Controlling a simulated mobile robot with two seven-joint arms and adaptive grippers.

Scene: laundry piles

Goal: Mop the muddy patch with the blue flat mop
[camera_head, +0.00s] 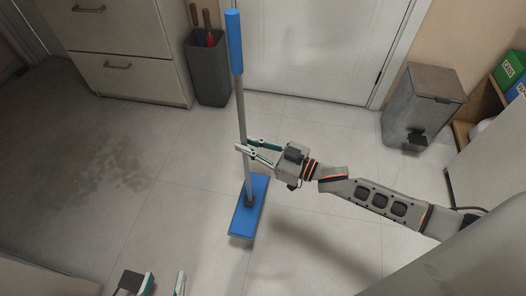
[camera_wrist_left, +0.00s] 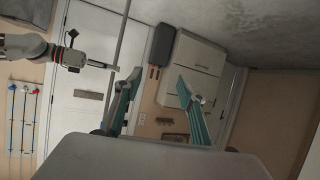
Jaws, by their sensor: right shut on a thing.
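The blue flat mop (camera_head: 258,215) stands nearly upright in the middle of the head view, with a grey pole and a blue grip on top. Its flat head is at or just above the floor; I cannot tell which. My right gripper (camera_head: 243,148) is shut on the pole, partway down. The pole also shows in the left wrist view (camera_wrist_left: 123,38). The muddy patch (camera_head: 115,165) is a faint brownish stain on the tiles, left of the mop and apart from it. My left gripper (camera_head: 163,284) is open and empty at the bottom edge, its fingers apart in the left wrist view (camera_wrist_left: 158,98).
A drawer cabinet (camera_head: 128,58) and a dark bin (camera_head: 208,70) holding handled tools stand at the back, beside a white door (camera_head: 310,45). A grey pedal bin (camera_head: 422,105) and a shelf with boxes (camera_head: 510,70) are at the right. Floor between mop and patch is clear.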

